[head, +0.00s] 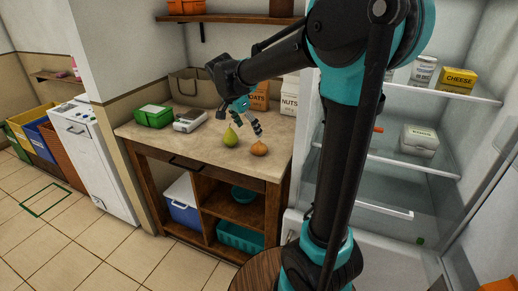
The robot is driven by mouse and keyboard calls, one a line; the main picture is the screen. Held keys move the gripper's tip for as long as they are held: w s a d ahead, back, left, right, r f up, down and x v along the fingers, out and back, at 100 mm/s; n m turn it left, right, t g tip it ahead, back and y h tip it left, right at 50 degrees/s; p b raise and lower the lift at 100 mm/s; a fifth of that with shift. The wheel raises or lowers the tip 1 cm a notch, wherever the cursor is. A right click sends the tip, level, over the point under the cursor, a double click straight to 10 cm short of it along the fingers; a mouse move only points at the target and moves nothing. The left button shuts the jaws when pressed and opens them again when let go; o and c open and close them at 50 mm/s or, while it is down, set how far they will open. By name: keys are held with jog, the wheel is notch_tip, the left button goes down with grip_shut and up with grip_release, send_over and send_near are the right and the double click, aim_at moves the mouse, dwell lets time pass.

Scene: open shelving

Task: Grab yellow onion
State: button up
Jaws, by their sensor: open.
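The yellow onion (259,149) is a small round orange-brown bulb. It sits on the beige counter top (185,140), near its front right edge. My gripper (241,128) hangs above the counter, a little behind and up-left of the onion in the head view. A green pear (230,137) stands on the counter just left of the onion, below the gripper.
A green box (153,116), a grey device (190,121), a bag (195,88), an oats box (259,97) and a nuts box (289,95) stand farther back. An open fridge with shelves (440,93) is on the right. The counter's front left is clear.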

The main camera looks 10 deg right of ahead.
aim_at(257, 144)
jog(key=x, duration=0.6)
jog(key=shift+d+x, duration=0.15)
jog(key=shift+x, duration=1.2)
jog(key=shift+d+x, duration=0.1)
jog(key=shift+x, duration=1.2)
jog(key=shift+w+r, duration=0.15)
jog(key=c, duration=1.3)
jog(key=shift+r, duration=0.1)
